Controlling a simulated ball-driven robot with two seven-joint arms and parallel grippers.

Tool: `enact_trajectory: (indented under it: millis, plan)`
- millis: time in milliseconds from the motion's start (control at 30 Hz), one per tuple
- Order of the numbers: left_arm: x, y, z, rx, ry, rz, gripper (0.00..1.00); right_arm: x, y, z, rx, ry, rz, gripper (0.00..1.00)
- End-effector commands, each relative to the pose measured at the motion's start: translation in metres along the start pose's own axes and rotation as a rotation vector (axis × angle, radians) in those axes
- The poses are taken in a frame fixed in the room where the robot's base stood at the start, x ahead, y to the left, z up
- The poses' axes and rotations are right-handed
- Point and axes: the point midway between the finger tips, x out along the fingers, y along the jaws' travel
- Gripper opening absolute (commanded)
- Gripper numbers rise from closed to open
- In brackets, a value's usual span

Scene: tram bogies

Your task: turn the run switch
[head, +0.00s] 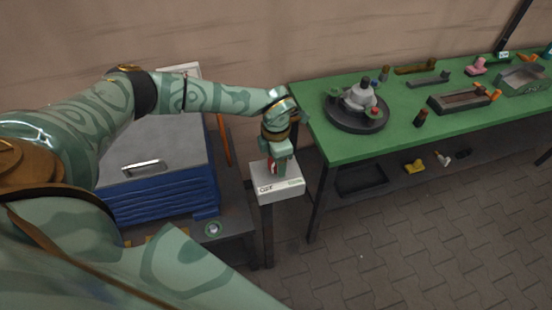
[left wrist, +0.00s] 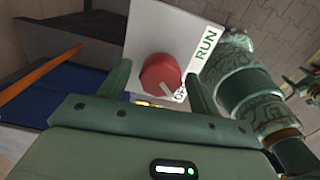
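The run switch is a red round knob (left wrist: 160,75) on a white box (head: 281,188) that stands on a post. In the left wrist view, the box face (left wrist: 172,32) carries the words OFF and RUN, and the knob's white pointer line points toward OFF. My left gripper (head: 275,170) reaches down over the box. In the left wrist view its fingers (left wrist: 160,88) are apart, one on each side of the knob, with gaps showing, so it is open. In the head view the fingers hide much of the knob.
A blue chest (head: 160,192) with a grey lid stands left of the post. A green workbench (head: 385,130) on the right holds a round fixture (head: 357,106) and several parts. The paved floor (head: 400,250) in front is clear.

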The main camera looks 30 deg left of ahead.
Motion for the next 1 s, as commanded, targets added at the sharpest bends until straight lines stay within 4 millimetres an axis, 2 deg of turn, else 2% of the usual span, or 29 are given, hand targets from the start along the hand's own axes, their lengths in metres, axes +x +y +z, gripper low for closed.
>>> enact_trajectory:
  millis: [267, 367, 467, 800, 1000]
  plan:
    - [0.0, -0.001, -0.001, -0.001, 0.002, -0.002, 0.64, 0.0, 0.0, 0.0, 0.0, 0.0, 0.0, 0.64]
    - [-0.007, 0.0, -0.001, -0.001, 0.001, -0.001, 0.64, -0.002, 0.0, 0.0, 0.0, 0.001, 0.0, 0.64]
    - [-0.024, 0.0, 0.0, -0.001, -0.001, 0.0, 0.64, -0.006, 0.001, -0.001, 0.0, 0.002, 0.001, 0.64]
    - [-0.115, 0.0, 0.0, -0.001, -0.002, 0.001, 0.64, -0.02, 0.002, -0.005, 0.0, 0.008, 0.003, 0.64]
    - [-0.15, 0.001, 0.0, -0.001, 0.0, 0.001, 0.64, -0.024, 0.002, -0.006, 0.0, 0.01, 0.004, 0.64]
